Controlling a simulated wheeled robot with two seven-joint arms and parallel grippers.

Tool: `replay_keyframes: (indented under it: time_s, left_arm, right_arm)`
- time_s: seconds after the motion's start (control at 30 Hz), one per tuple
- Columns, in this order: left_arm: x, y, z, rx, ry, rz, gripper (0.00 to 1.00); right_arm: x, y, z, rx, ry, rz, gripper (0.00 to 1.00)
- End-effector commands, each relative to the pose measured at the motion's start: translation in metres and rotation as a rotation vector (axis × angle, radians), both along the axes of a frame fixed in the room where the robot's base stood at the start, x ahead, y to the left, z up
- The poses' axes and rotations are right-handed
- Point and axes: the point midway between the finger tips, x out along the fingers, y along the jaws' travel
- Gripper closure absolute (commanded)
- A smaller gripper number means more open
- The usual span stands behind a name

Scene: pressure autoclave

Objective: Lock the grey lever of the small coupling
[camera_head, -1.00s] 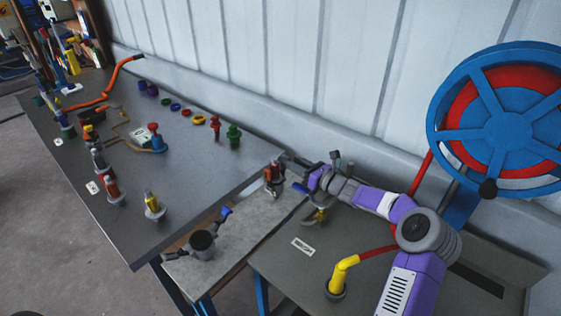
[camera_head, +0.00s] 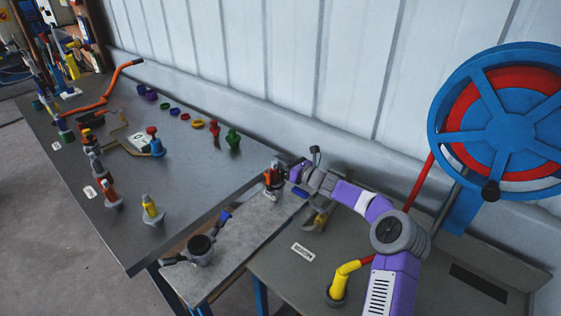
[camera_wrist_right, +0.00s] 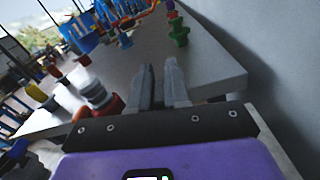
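A small coupling (camera_head: 272,178) with an orange-red body and grey parts stands at the back of the low grey bench in the head view. I cannot make out its grey lever or the lever's position. My right gripper (camera_head: 287,173) is just right of the coupling, partly hidden by its own wrist; I cannot tell whether they touch. In the right wrist view the two grey fingers (camera_wrist_right: 160,70) are a little apart with nothing between them. A red and grey coupling (camera_wrist_right: 98,95) is left of the fingers there. My left gripper is not in view.
A larger dark coupling (camera_head: 200,248) with side levers stands at the front of the low bench. A blue handle (camera_head: 301,193) lies below my right gripper. A yellow elbow (camera_head: 342,280) and a blue-red hose reel (camera_head: 505,125) are right. The wall runs close behind.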

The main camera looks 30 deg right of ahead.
Motion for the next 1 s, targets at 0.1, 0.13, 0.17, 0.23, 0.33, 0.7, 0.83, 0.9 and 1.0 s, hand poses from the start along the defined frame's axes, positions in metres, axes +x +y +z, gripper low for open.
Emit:
replay_keyframes:
  time_s: [0.1, 0.13, 0.17, 0.23, 0.33, 0.7, 0.83, 0.9, 1.0]
  left_arm:
    - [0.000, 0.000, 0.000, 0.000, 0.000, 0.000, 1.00]
    - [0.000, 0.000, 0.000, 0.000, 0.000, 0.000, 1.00]
    - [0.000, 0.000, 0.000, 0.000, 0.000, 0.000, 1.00]
    - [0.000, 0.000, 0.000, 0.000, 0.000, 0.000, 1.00]
    - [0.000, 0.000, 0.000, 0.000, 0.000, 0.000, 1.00]
    - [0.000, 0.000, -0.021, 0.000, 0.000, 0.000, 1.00]
    - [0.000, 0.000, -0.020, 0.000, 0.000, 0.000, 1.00]
    - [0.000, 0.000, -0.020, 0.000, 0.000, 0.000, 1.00]
    - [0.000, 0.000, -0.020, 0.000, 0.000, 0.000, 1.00]
  right_arm:
    - [0.000, 0.000, 0.000, 0.000, 0.000, 0.000, 1.00]
    - [0.000, 0.000, 0.000, 0.000, 0.000, 0.000, 1.00]
    - [0.000, 0.000, 0.000, 0.000, 0.000, 0.000, 1.00]
    - [0.000, 0.000, 0.000, 0.000, 0.000, 0.000, 1.00]
    - [0.000, 0.000, 0.000, 0.000, 0.000, 0.000, 1.00]
    - [-0.004, 0.008, -0.001, -0.113, -0.047, 0.000, 1.00]
    - [-0.004, 0.009, 0.000, -0.115, -0.047, 0.000, 1.00]
    - [-0.004, 0.009, 0.000, -0.114, -0.046, 0.000, 1.00]
    - [-0.004, 0.009, 0.000, -0.114, -0.046, 0.000, 0.80]
